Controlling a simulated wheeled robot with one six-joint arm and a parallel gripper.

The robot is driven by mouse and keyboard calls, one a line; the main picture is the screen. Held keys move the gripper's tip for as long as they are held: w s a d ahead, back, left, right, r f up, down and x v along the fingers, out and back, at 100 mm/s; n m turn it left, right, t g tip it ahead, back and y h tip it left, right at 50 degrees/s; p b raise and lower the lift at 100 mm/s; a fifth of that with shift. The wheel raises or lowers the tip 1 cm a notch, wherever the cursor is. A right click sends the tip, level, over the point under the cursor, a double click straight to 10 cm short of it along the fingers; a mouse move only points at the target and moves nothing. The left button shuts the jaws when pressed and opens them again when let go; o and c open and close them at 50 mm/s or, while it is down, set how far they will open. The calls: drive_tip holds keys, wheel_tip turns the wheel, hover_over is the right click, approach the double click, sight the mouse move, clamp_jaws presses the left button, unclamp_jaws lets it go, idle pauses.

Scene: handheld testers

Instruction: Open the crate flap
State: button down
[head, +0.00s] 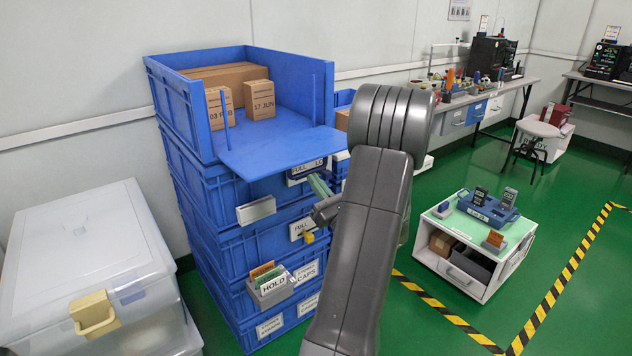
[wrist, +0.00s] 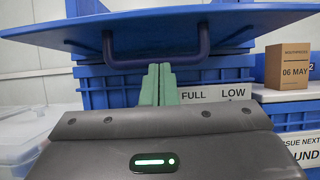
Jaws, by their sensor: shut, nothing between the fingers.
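The top blue crate (head: 180,110) of a stack has its front flap (head: 275,150) folded down and out, lying about level. In the wrist view the flap (wrist: 240,20) spans the top, seen nearly edge-on, with a dark handle (wrist: 205,45) hanging beneath it. My gripper (head: 318,184) is just below and to the right of the flap in the head view. Its green fingers are together and empty. In the wrist view my gripper (wrist: 158,68) points up at the handle, overlapping its lower bar; I cannot tell whether they touch.
Cartons (head: 260,98) stand inside the top crate. A card holder (head: 270,287) juts from a lower crate. A translucent bin (head: 90,250) stands left, a low white cart (head: 470,240) right.

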drive_tip(key=shift+s+d+r+g+p, duration=0.1)
drive_tip(key=shift+r+g+p, duration=0.2)
drive_tip(key=shift+r+p, duration=0.25)
drive_tip(key=shift+s+d+r+g+p, duration=0.1)
drive_tip(key=shift+r+g+p, duration=0.2)
drive_tip(key=shift+r+p, duration=0.2)
drive_tip(key=shift+f, duration=0.15)
drive_tip(key=a+f+b+v, duration=0.1)
drive_tip(key=f+b+v, duration=0.1)
drive_tip(key=v, duration=1)
drive_tip(key=shift+d+f, duration=0.2)
drive_tip(key=shift+f, duration=0.4)
drive_tip(key=shift+w, duration=0.2)
